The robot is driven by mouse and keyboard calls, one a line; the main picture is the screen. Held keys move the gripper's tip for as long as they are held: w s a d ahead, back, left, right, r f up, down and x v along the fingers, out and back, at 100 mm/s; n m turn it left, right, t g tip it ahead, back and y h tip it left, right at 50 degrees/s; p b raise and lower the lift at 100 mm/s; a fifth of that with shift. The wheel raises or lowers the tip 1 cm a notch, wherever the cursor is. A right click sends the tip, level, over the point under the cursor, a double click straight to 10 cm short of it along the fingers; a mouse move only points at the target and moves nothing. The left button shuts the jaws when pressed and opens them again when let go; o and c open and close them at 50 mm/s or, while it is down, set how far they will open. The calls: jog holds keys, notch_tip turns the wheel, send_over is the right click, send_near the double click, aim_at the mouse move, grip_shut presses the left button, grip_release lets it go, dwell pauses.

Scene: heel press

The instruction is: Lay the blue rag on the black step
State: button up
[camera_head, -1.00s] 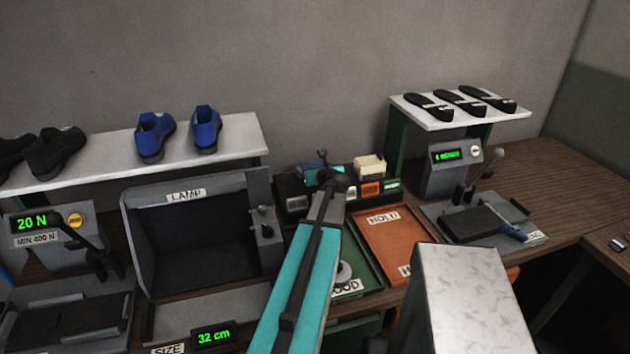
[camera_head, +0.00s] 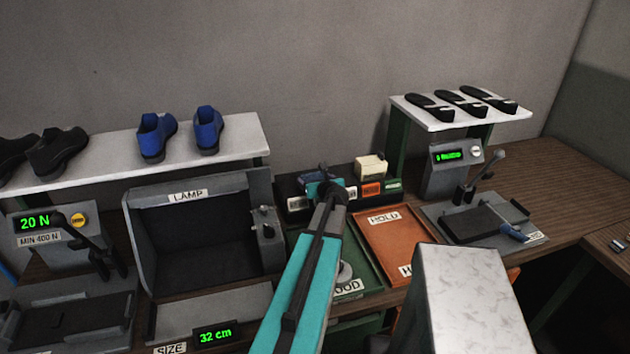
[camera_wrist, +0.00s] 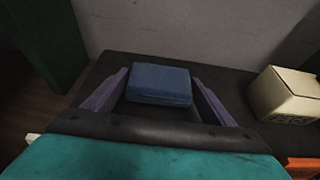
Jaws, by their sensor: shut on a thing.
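The blue rag (camera_wrist: 160,84) is a small folded pad in the wrist view, between the two fingers of my gripper (camera_wrist: 160,90). My gripper is shut on it. The black step (camera_wrist: 233,88) is the dark surface behind and below the rag; I cannot tell whether the rag touches it. In the head view the black step (camera_head: 345,181) stands at the back of the bench, behind the trays. My gripper (camera_head: 322,181) is over its left part, and my arm hides some of it. The rag (camera_head: 316,174) shows only as a small dark blue patch there.
A cream box (camera_head: 370,166) sits on the step's right part, with an orange block (camera_head: 371,189) in front. The green tray (camera_head: 357,266) and orange HOLD tray (camera_head: 395,245) lie before it. The lamp box (camera_head: 200,235) is left, a press (camera_head: 455,170) right.

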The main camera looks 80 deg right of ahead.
jog(key=shift+f, duration=0.35)
jog(key=shift+f, duration=0.15)
jog(key=o, duration=1)
jog(key=shift+a, duration=0.1)
jog(key=shift+b+v, duration=1.45)
jog(key=shift+v, duration=4.6)
jog(key=shift+s+d, duration=0.1)
jog(key=shift+d, duration=0.1)
